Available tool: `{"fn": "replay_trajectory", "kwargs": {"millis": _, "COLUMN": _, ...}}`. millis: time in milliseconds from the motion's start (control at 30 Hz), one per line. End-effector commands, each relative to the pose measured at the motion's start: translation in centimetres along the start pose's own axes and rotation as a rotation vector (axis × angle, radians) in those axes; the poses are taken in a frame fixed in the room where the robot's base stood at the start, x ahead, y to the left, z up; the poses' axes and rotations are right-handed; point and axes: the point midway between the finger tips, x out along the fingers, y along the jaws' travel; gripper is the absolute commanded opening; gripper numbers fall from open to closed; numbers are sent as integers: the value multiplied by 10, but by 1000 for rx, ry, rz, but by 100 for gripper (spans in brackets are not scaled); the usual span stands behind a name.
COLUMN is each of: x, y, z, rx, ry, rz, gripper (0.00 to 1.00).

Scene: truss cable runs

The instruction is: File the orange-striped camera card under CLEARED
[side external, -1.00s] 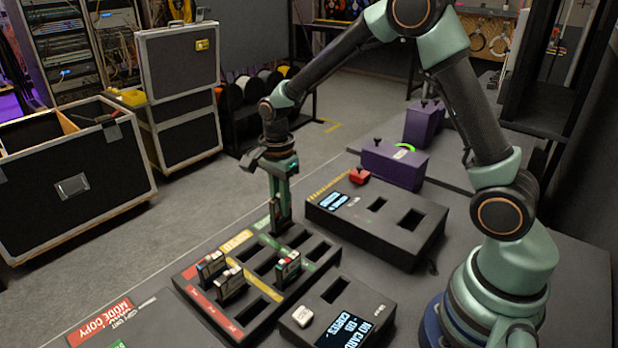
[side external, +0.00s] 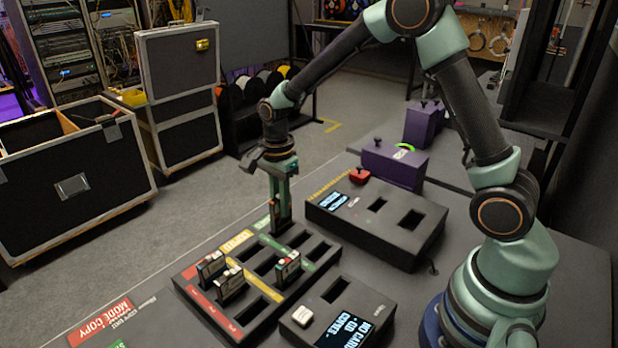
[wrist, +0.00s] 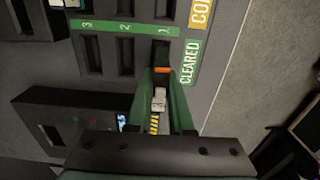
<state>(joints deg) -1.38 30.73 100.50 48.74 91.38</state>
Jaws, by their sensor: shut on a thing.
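My gripper (side external: 281,212) is shut on the orange-striped card, over the far end of the card tray (side external: 236,335). In the wrist view the card's orange stripe (wrist: 162,70) shows between my fingers, with a pale grey piece (wrist: 158,99) nearer the camera. The card is by slot 1 of the green row, beside the green CLEARED label (wrist: 190,62). How deep its lower end sits in the slot cannot be told. Slots 2 (wrist: 125,52) and 3 (wrist: 90,53) lie beside it.
A black box with a lit screen (side external: 352,322) is in front; a two-slot box (side external: 375,235) is behind right. Purple boxes (side external: 394,164) stand farther back.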

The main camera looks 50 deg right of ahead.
Motion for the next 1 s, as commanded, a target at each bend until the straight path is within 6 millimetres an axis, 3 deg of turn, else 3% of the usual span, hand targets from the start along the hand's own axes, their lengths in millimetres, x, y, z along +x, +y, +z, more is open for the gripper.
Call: {"fn": "replay_trajectory", "kwargs": {"millis": 1000, "x": 10, "y": 0, "z": 0, "rx": 0, "ry": 0, "rz": 1, "gripper": 0}}
